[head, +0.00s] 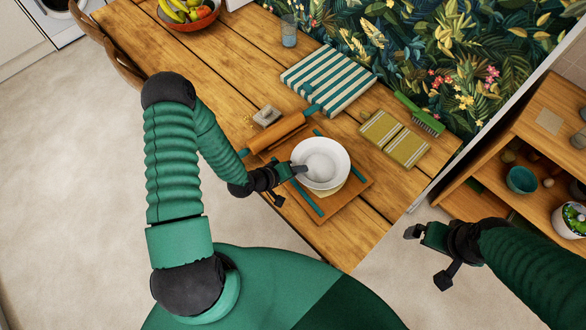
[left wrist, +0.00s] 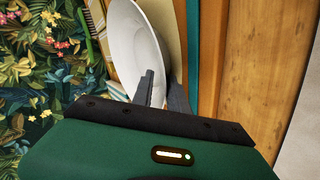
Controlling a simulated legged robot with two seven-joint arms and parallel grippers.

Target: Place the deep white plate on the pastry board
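The deep white plate (head: 322,160) is over the pastry board (head: 352,190), a brown board with teal stripes, on the wooden table. A pale yellow flat piece (head: 332,196) shows between plate and board. My left gripper (head: 297,170) is at the plate's left rim. In the left wrist view, its two fingers (left wrist: 162,88) stand on either side of the rim of the plate (left wrist: 132,45) and appear shut on it. I cannot tell whether the plate touches what lies below. My right gripper (head: 428,256) is open and empty, off the table's right end.
A rolling pin (head: 277,133) lies just left of the board. A striped cloth (head: 328,80), yellow-green towels (head: 394,138) and a green brush (head: 419,113) lie behind. A glass (head: 289,31) and fruit bowl (head: 190,18) stand farther back. Wooden shelves (head: 540,130) are at right.

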